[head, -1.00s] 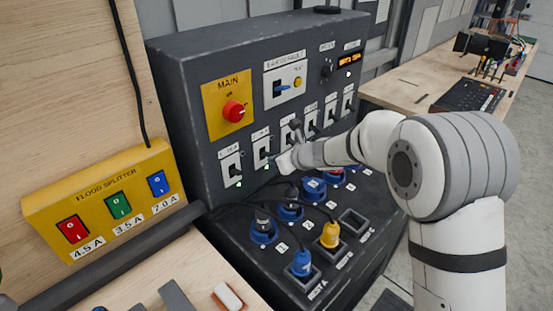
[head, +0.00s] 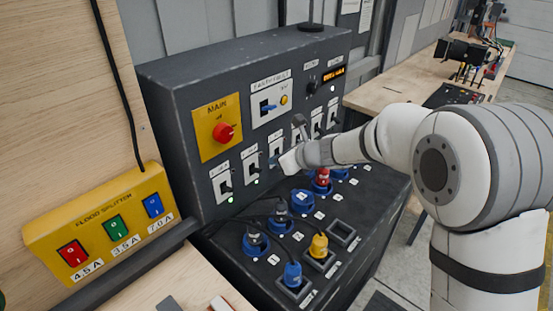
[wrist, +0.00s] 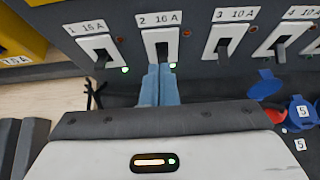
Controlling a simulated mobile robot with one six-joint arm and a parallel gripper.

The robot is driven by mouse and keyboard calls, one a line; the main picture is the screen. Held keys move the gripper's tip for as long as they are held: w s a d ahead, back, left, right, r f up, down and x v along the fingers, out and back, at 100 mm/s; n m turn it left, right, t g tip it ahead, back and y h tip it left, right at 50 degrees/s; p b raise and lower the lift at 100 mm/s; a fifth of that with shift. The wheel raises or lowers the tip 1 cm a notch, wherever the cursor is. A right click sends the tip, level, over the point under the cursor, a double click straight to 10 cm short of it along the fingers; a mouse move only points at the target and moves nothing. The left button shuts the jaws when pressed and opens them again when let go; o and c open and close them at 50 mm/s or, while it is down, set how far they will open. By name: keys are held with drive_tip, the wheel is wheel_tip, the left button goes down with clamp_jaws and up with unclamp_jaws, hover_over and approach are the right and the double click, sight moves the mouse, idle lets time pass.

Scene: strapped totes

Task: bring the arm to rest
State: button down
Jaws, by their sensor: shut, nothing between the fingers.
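My gripper (wrist: 160,80) is shut and empty; its two blue-grey fingers lie side by side in the wrist view. Their tips are just below the switch labelled 2 16 A (wrist: 162,50); I cannot tell whether they touch the panel. In the head view my gripper (head: 276,162) is in front of the dark switch panel (head: 165,85), near its row of breaker switches. Switch 1 16 A (wrist: 101,57) is to its left and switch 3 10 A (wrist: 223,46) to its right. Green lamps glow below switches 1 and 2.
Below the fingers are sockets with plugs, including a yellow plug (head: 319,246) and a blue plug (head: 292,274), with loose black cables. A yellow flood splitter (head: 100,225) is at left. A wooden bench (head: 395,80) stands behind at right.

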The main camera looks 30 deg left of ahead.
drive_tip(key=shift+d, duration=0.1)
drive_tip(key=s+d+r+n+h+b, duration=0.2)
drive_tip(key=d+n, duration=0.3)
drive_tip(key=d, duration=0.6)
drive_tip(key=s+d+r+n+h+b, duration=0.15)
drive_tip(key=d+n, duration=0.35)
drive_tip(key=d, duration=0.6)
drive_tip(key=s+d+f+n+h+b, duration=0.1)
drive_tip(key=s+d+n+h, duration=0.1)
drive_tip(key=s+d, duration=0.3)
drive_tip(key=s+d+f+n+h+b, duration=0.1)
drive_tip(key=s+d+n, duration=0.4)
drive_tip(key=d, duration=0.8)
drive_tip(key=s+d+f+n+t+h+b, duration=0.1)
drive_tip(key=s+d+f+n+h, duration=0.2)
drive_tip(key=s+d, duration=0.3)
drive_tip(key=d+h, duration=0.1)
drive_tip(key=d, duration=0.2)
drive_tip(key=shift+s+f+h, duration=0.2)
drive_tip(key=shift+f+h, duration=0.05)
drive_tip(key=shift+h, duration=0.1)
drive_tip(key=shift+s, duration=0.1)
